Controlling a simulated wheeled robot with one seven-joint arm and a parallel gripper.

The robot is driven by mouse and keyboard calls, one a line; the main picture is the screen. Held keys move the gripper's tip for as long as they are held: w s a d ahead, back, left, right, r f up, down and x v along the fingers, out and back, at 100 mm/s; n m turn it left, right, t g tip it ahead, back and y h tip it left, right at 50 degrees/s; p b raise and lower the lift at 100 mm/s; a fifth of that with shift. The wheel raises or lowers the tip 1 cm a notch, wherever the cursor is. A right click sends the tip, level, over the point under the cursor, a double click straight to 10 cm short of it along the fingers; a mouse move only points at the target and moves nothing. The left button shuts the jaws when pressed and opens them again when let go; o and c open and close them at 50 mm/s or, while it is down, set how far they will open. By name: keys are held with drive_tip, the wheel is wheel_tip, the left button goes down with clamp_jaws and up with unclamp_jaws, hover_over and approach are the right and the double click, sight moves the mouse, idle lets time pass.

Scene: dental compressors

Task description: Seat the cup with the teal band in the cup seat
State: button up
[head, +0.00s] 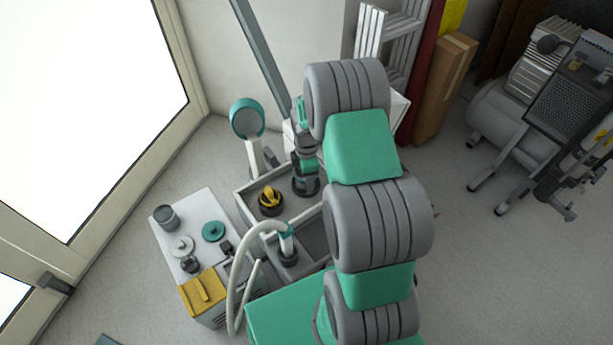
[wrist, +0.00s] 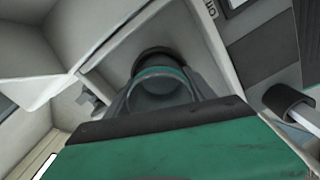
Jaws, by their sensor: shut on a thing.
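My gripper (wrist: 160,100) is shut on the grey cup with the teal band (wrist: 160,73) in the wrist view. The cup is partly hidden by the gripper's green and dark body. A dark round ring, seemingly the cup seat (wrist: 158,54), shows just behind the cup's far rim, inside a pale compartment. In the head view, my gripper (head: 304,148) points down into the grey tray, above a dark round seat (head: 306,188). I cannot tell whether the cup is inside the ring or just above it.
A white table (head: 205,205) at left carries a grey cup (head: 166,217), discs and a yellow box (head: 203,291). A compressor (head: 510,110) stands at right.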

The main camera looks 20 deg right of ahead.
drive_tip(key=o, duration=1.1)
drive_tip(key=shift+f, duration=0.3)
drive_tip(key=o, duration=0.3)
drive_tip(key=shift+s+f, duration=0.1)
drive_tip(key=shift+s, duration=0.05)
drive_tip(key=shift+o, duration=0.3)
drive_tip(key=shift+s+a+f, duration=0.1)
drive_tip(key=shift+s, duration=0.15)
wheel_tip(320, 180, up, 9)
drive_tip(key=w+p, duration=0.1)
drive_tip(key=p, duration=0.1)
drive_tip(key=shift+w+f, duration=0.1)
